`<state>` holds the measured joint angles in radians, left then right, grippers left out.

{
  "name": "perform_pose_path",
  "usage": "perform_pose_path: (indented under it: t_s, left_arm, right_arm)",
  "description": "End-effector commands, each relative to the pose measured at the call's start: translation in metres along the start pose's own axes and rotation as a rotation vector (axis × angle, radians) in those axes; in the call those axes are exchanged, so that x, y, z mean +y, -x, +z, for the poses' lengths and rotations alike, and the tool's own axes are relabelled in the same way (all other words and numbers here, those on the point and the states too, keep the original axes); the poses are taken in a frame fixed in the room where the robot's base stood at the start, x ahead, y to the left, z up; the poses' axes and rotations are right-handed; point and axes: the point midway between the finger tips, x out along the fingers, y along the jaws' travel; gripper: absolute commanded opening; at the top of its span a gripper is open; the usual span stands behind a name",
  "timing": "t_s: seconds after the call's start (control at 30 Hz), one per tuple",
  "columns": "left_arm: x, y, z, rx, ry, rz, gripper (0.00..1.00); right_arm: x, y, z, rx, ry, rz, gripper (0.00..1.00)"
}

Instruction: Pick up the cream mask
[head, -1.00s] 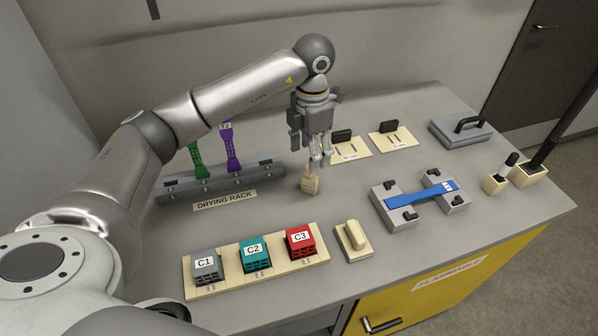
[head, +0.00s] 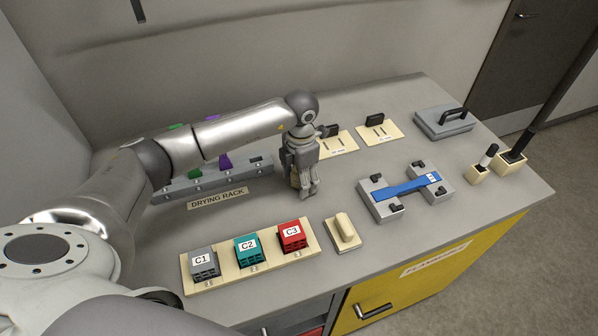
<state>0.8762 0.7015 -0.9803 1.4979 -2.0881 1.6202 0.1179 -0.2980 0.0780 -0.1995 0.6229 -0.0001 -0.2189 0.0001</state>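My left gripper (head: 305,190) points down low over the middle of the table, in front of a small upright cream piece (head: 294,178). The gripper hides most of this piece, so I cannot tell whether the fingers are around it or only beside it. Its shape suits the cream mask, but I cannot be sure it is that. Other cream things are two flat plates with black grips, one behind the gripper (head: 338,145) and one farther right (head: 380,133), and a pad with a raised bar (head: 343,233) at the front. My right gripper is out of view.
A grey drying rack (head: 235,180) holds green and purple strips, left of the gripper. Blocks C1 (head: 203,262), C2 (head: 247,249) and C3 (head: 292,236) sit on a cream tray in front. A blue bar (head: 408,188) lies across grey fixtures at right.

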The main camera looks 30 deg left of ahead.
Motion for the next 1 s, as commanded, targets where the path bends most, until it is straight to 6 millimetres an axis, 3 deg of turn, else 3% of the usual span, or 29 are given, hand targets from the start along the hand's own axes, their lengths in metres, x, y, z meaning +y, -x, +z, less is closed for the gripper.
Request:
perform_pose_path:
  t_s: [0.07, 0.33, 0.77, 1.0]
  left_arm:
    - [0.000, 0.000, 0.000, 0.000, 0.000, 0.000, 0.59]
    - [0.000, 0.001, 0.000, -0.001, 0.000, 0.000, 0.25]
    - [0.000, 0.002, 0.001, -0.002, 0.000, 0.000, 0.23]
    - [0.001, 0.021, 0.001, -0.005, 0.001, 0.003, 0.23]
  right_arm:
    - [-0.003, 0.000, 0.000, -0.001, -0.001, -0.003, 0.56]
    - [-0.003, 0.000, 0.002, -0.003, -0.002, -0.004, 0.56]
    - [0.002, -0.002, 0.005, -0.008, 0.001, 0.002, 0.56]
    - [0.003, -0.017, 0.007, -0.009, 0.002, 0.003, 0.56]
